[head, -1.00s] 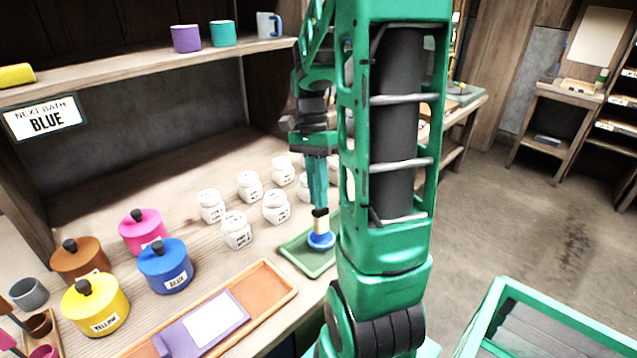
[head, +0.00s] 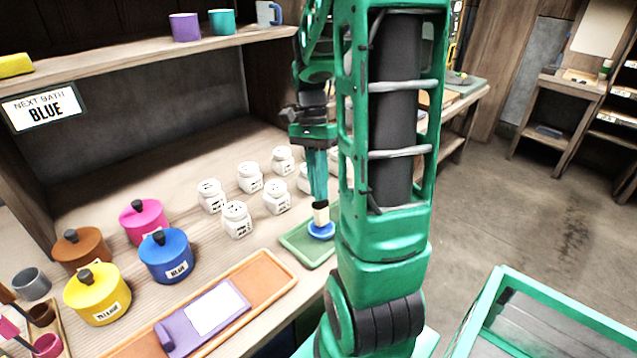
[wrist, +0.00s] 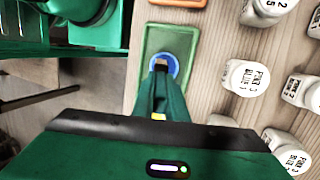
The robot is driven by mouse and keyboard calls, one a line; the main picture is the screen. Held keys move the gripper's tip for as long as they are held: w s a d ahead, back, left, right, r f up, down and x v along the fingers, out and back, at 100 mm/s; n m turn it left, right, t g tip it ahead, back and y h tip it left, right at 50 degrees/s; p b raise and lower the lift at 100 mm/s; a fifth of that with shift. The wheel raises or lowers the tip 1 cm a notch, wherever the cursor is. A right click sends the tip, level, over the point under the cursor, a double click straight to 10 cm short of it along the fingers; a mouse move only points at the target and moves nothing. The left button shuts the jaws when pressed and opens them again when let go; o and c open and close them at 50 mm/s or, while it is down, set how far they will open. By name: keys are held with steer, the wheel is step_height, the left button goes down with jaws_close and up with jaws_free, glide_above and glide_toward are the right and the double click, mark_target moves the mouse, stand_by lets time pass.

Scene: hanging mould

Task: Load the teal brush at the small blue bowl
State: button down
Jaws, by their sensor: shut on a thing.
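My gripper (head: 318,160) points down over the green tray (head: 297,240) and is shut on the teal brush (head: 318,188). The brush is near upright, its pale bristles lowest. The bristles are at the small blue bowl (head: 321,232), which sits on the green tray. In the wrist view, the brush's end (wrist: 161,64) overlaps the blue bowl (wrist: 173,61), with the gripper (wrist: 158,100) just behind it. I cannot tell how deep the bristles sit or what the bowl holds.
Several white labelled jars (head: 237,220) stand behind and left of the tray. Lidded blue (head: 166,258), yellow, pink and brown pots stand further left. An orange tray (head: 262,272) with a purple board (head: 205,318) lies in front. A sign (head: 43,107) reads "NEXT BATH BLUE".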

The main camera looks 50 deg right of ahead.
steer(key=shift+f, duration=0.55)
stand_by(1.3)
steer(key=shift+r, duration=3.55)
